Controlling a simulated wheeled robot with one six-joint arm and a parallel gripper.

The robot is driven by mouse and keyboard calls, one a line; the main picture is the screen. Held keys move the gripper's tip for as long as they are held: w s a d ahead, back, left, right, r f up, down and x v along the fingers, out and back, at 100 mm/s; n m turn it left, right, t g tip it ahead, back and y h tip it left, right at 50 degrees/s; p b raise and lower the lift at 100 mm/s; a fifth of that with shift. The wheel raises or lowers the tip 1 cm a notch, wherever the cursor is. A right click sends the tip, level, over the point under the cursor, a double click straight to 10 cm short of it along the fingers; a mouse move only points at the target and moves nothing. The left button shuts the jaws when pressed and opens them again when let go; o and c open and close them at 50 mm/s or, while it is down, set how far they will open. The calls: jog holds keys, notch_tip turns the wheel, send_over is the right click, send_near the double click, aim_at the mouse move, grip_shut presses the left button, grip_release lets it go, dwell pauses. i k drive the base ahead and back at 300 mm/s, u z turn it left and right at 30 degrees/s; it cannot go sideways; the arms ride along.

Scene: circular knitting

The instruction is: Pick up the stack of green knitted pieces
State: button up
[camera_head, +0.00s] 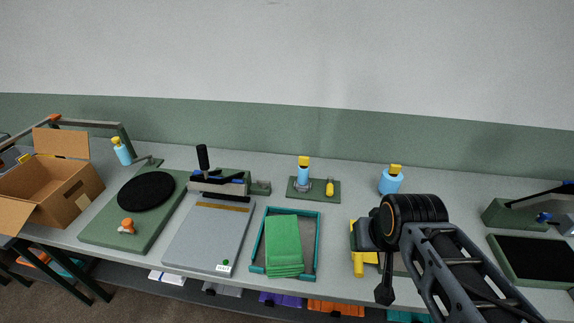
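The stack of green knitted pieces (284,245) lies in a shallow teal tray (317,243) on the grey table. The stack fills the left and middle of the tray, and its front end reaches about the tray's front edge. My gripper (384,292) is to the right of the tray, apart from the stack, pointing down at the end of my dark arm. Only a dark, narrow part of it shows, so I cannot tell whether it is open. Nothing is seen held in it.
A grey plate with a black-handled press (203,240) stands left of the tray. Further left are a round black pad (146,191) and an open cardboard box (60,192). Blue bottles (391,180) stand behind. A yellow object (358,262) lies beside my gripper.

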aim_at(283, 241)
jog(key=z, duration=1.05)
jog(key=k, duration=1.2)
jog(key=u, duration=2.1)
jog(key=i, duration=0.5)
jog(key=u, duration=0.05)
